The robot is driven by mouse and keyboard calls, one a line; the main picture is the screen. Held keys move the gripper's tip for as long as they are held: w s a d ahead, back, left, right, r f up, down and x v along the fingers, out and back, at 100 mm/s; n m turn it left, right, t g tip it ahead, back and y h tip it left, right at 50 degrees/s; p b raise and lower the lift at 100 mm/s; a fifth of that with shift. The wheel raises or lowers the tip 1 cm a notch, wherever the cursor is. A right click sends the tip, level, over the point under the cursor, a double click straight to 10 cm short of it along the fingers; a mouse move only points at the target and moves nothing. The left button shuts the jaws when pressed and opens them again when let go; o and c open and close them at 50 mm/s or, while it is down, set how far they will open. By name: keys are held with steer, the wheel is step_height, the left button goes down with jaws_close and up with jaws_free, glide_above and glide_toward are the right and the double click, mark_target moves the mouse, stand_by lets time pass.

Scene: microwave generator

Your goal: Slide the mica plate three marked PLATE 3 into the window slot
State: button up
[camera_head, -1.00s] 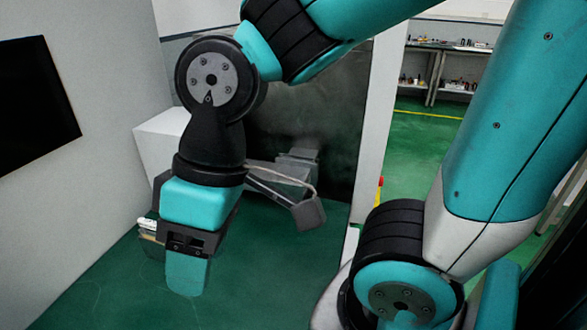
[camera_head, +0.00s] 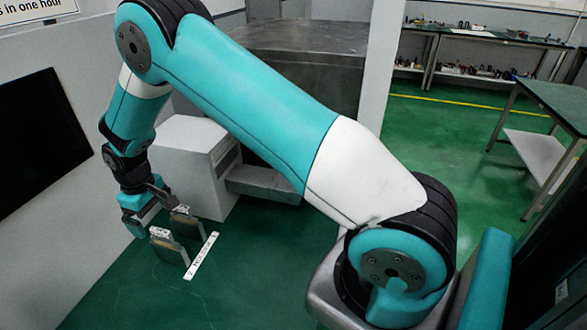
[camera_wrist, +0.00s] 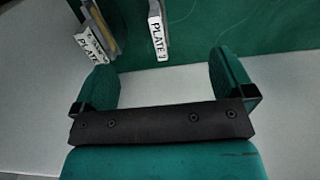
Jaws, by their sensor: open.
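My gripper (camera_head: 138,214) hangs low at the left in the head view, beside the upright labelled plates. In the wrist view, its two teal fingers (camera_wrist: 165,85) are apart with nothing between them. One plate (camera_wrist: 155,18) stands ahead of the gap, its label reading PLATE and a digit that looks like 1. Another plate (camera_wrist: 105,22) stands ahead of the left finger; its label reads PLATE, the digit unclear. In the head view, two plates show, a nearer one (camera_head: 170,250) and a farther one (camera_head: 186,224). I cannot tell which is PLATE 3. I cannot make out the window slot.
A white strip with small lettering (camera_head: 202,256) lies beside the plates. A white box (camera_head: 192,165) stands behind them, with a grey ledge (camera_head: 262,182) to its right. A dark panel (camera_head: 38,140) is on the left wall. Green surface in front is clear.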

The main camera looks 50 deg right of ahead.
mark_target(164, 240)
steer(key=shift+w+f, duration=0.1)
steer(key=shift+f, duration=0.05)
step_height(164, 240, down, 9)
steer(key=b, duration=0.6)
stand_by(1.5)
jaws_close()
stand_by(0.4)
steer(key=shift+r+p, duration=1.7)
steer(key=shift+r, duration=1.35)
